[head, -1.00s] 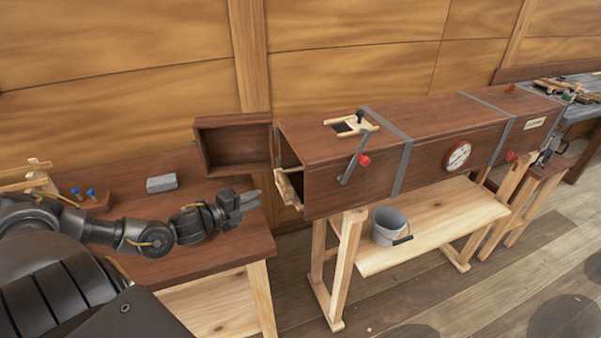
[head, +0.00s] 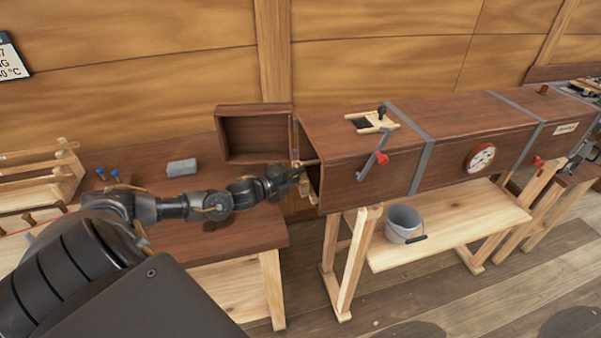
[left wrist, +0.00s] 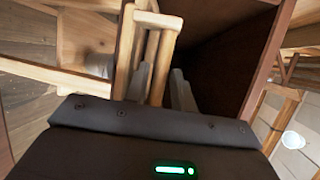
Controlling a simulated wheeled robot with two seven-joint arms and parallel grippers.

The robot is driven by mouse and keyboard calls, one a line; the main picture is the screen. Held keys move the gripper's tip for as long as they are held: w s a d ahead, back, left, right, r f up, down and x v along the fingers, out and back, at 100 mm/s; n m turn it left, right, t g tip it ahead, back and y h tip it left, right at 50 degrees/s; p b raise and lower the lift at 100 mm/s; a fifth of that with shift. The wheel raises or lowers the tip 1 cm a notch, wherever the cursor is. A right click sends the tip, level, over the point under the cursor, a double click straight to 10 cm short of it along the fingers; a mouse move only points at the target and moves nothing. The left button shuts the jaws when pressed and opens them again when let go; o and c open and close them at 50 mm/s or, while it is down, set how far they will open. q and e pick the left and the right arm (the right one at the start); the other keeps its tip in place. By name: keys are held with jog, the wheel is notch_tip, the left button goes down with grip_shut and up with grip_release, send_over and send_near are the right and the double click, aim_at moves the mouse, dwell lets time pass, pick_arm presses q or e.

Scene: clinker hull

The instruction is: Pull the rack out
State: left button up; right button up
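The steam box (head: 420,150) is a long brown wooden box on a pale trestle, its door (head: 255,135) swung open to the left. The pale wooden rack (left wrist: 150,45) shows in its open end in the left wrist view; in the head view its end is mostly hidden behind my gripper. My left gripper (head: 296,174) is at the box mouth. In the left wrist view its two grey fingers (left wrist: 161,88) are apart, with a pale bar of the rack seen between or just beyond them. I cannot tell whether they touch it. My right gripper is out of view.
A brown bench (head: 240,232) lies below my left arm, with a grey block (head: 182,167) and a pale wooden stand (head: 45,172) on it. A lever with a red knob (head: 382,158) hangs on the box side. A bucket (head: 403,222) stands on the trestle shelf.

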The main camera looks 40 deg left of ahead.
pick_arm(q)
jog(key=shift+x, duration=1)
grip_shut()
jog(key=shift+s, duration=0.1)
